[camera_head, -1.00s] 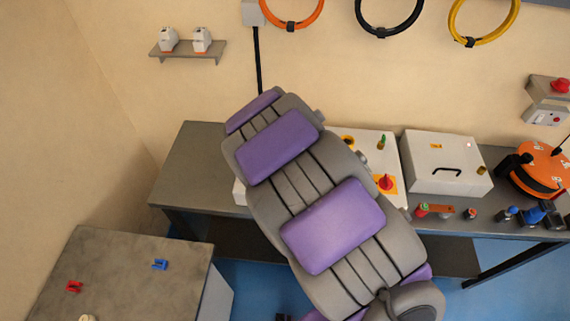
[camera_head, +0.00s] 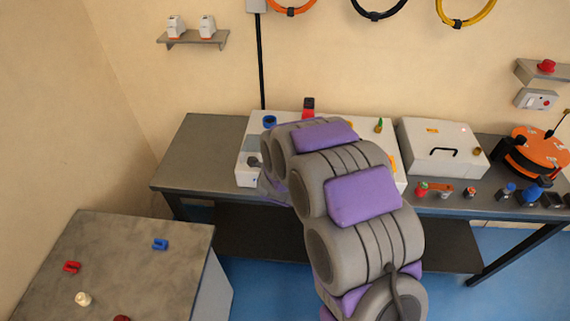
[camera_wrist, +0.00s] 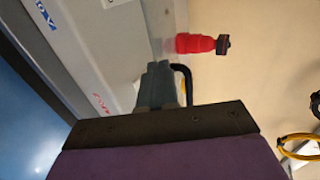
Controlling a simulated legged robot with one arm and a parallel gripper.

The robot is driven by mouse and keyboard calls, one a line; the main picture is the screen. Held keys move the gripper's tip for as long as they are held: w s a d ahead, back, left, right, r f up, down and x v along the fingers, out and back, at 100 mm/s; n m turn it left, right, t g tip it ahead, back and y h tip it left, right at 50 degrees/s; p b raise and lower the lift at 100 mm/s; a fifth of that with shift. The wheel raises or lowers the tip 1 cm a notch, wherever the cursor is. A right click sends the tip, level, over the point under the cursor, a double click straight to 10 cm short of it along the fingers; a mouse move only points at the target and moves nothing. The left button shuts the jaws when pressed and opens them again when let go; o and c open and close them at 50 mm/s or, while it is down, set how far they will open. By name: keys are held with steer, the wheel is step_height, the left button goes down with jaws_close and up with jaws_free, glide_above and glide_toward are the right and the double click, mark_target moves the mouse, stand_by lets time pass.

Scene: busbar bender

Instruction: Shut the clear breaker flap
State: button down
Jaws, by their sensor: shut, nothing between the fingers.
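The white machine box (camera_head: 249,170) stands on the long bench, partly covered by my arm. In the wrist view its pale face (camera_wrist: 95,45) fills the upper left, with a blue label and red lettering. I cannot make out the clear breaker flap for certain in either view. My gripper (camera_wrist: 160,72) shows in the wrist view with its fingers together and empty, close to the box's face; whether it touches is unclear. A black bent piece (camera_wrist: 184,80) shows right beside the fingers. In the head view my arm hides the gripper.
A red piece with a black end (camera_wrist: 195,43) stands near the fingers. A blue knob (camera_head: 270,121) is on the machine. A white case (camera_head: 440,160) and an orange reel (camera_head: 540,155) are to the right. A side table (camera_head: 130,255) is at the lower left.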

steer(key=shift+s+f+b, duration=0.1)
steer(key=shift+f+b, duration=0.7)
steer(key=shift+b, duration=0.15)
